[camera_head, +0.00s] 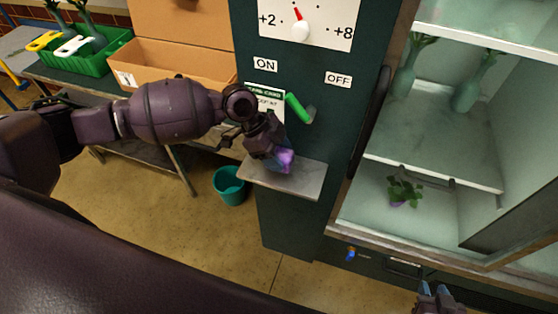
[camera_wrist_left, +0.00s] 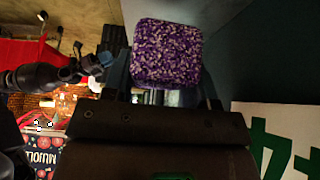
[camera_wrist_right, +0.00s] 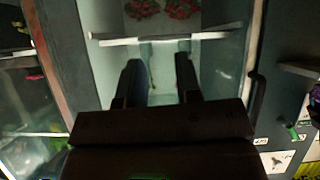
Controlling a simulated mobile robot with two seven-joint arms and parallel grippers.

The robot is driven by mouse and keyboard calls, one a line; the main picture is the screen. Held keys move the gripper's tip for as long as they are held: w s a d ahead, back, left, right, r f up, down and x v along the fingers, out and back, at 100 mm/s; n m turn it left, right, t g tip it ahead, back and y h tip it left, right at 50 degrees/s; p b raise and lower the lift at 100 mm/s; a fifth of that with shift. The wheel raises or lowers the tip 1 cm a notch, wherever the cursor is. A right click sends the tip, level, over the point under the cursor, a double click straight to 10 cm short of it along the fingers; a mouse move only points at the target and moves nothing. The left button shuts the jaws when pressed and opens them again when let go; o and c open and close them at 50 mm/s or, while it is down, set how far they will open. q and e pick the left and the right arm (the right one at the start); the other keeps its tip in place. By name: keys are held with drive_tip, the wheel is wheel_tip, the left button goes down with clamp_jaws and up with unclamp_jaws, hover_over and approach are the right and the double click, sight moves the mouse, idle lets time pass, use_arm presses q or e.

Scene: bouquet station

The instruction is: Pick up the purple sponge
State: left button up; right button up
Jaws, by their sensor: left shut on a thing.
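The purple sponge (camera_head: 286,161) is at the tip of my left gripper (camera_head: 275,152), just above the small grey ledge on the dark green cabinet. In the left wrist view the speckled purple sponge (camera_wrist_left: 167,53) sits between the fingers, and the gripper is shut on it. From the head view I cannot tell whether the sponge touches the ledge. My right gripper (camera_wrist_right: 157,72) shows two fingers spread apart with nothing between them. It also shows at the bottom right of the head view (camera_head: 437,290).
The ledge (camera_head: 302,187) juts out below my left gripper. A green lever (camera_head: 299,108) is close by. An open glass-fronted cabinet with shelves (camera_head: 430,165) holds vases and a small plant (camera_head: 404,191). A teal bucket (camera_head: 230,186) stands on the floor. A cardboard box (camera_head: 175,68) sits behind my left arm.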

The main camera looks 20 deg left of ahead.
sight(287, 155)
use_arm(q)
wheel_tip(287, 155, up, 4)
drive_tip(key=shift+f, duration=0.1)
drive_tip(key=s+b, duration=0.1)
drive_tip(key=s, duration=1.8)
drive_tip(key=shift+s+a+b, duration=0.3)
